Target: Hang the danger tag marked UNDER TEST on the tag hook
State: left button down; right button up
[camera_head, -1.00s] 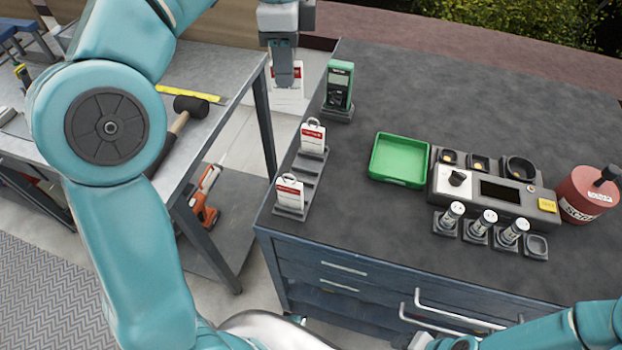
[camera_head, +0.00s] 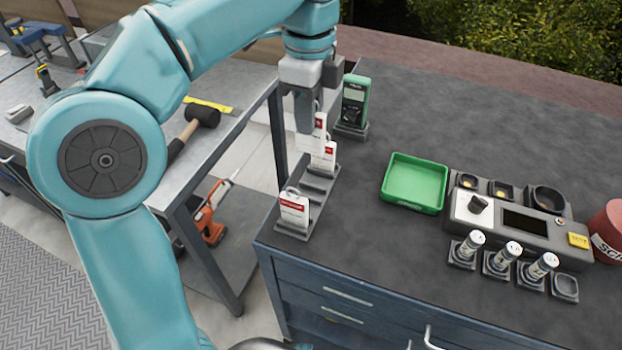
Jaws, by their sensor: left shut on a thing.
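My left gripper (camera_head: 304,122) is shut on a white danger tag (camera_head: 320,124) with a red band, partly hidden behind the fingers. It hangs just above and behind a dark tag rack (camera_head: 318,184) on the cabinet's left edge. A second tag (camera_head: 329,158) stands in the rack's rear part, close to the held one; I cannot tell if they touch. A third tag (camera_head: 294,209) stands upright in the front slot. The lettering is too small to tell which is marked UNDER TEST. I cannot make out the tag hook. My right gripper is out of view.
A green meter (camera_head: 354,98) stands in a holder behind the rack. A green tray (camera_head: 415,184), a grey tester (camera_head: 508,222), several small cylinders and a red container (camera_head: 609,232) are to the right. The worktop between rack and tray is clear. A bench with a mallet (camera_head: 203,112) is left.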

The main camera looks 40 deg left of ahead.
aim_at(310, 151)
pick_arm(q)
notch_tip(310, 151, down, 8)
jog(key=shift+f+b, duration=0.1)
jog(key=shift+b, duration=0.95)
jog(key=shift+f, duration=2.1)
jog(key=shift+f+b, duration=0.1)
jog(key=shift+b, duration=0.2)
jog(key=shift+f, duration=0.15)
jog(key=c, duration=1)
grip_release()
jog(key=shift+f+b, duration=0.15)
jog(key=shift+b, duration=0.3)
jog(key=r+p, duration=0.2)
jog(key=r, duration=0.3)
jog(key=r+p, duration=0.2)
jog(key=r, duration=0.4)
jog(key=r+p, duration=0.2)
jog(key=r, duration=0.3)
jog(key=shift+w+a+r, duration=0.1)
jog(key=shift+a+r, duration=0.15)
jog(key=shift+r, duration=0.1)
